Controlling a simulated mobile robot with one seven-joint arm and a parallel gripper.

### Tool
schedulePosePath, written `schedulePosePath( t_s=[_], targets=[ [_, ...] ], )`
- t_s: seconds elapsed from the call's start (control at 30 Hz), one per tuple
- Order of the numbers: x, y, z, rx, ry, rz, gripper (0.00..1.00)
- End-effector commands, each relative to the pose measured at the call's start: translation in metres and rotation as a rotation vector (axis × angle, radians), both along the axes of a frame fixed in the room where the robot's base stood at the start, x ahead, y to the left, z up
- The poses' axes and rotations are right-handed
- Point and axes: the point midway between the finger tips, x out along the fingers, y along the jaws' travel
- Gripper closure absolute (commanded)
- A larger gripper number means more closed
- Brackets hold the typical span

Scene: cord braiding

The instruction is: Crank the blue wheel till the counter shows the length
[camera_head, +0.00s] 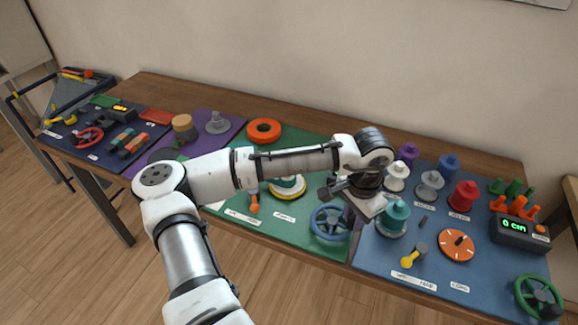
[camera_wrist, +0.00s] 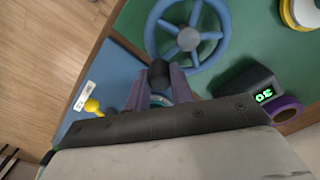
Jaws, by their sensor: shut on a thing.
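The blue wheel (camera_head: 331,223) lies on the green mat at its front right, partly behind my gripper. In the wrist view the wheel (camera_wrist: 188,39) shows its spokes, hub and a black crank knob (camera_wrist: 160,72) on the near rim. My gripper (camera_wrist: 160,84) has its purple fingers closed on either side of this knob. In the head view my gripper (camera_head: 353,212) is at the wheel's right side. A dark counter (camera_wrist: 250,88) stands beside the wheel, with green digits turned in the picture and hard to read. My arm hides this counter in the head view.
Another counter (camera_head: 521,231) on the blue mat reads about 0 cm, near a green wheel (camera_head: 538,297). A yellow-handled tool (camera_head: 413,256) lies in front.

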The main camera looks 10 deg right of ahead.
Motion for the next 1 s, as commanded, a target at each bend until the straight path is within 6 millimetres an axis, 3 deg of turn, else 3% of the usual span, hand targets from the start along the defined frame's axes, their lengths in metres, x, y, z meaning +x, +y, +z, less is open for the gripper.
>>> schedulePosePath(
  t_s=[0.2, 0.5, 1.0],
  targets=[
    [-0.017, 0.025, 0.001, -0.001, 0.005, -0.001, 1.0],
    [-0.013, 0.058, 0.0, 0.001, 0.005, 0.001, 1.0],
    [-0.009, 0.065, -0.001, 0.005, 0.004, -0.001, 1.0]
  ],
)
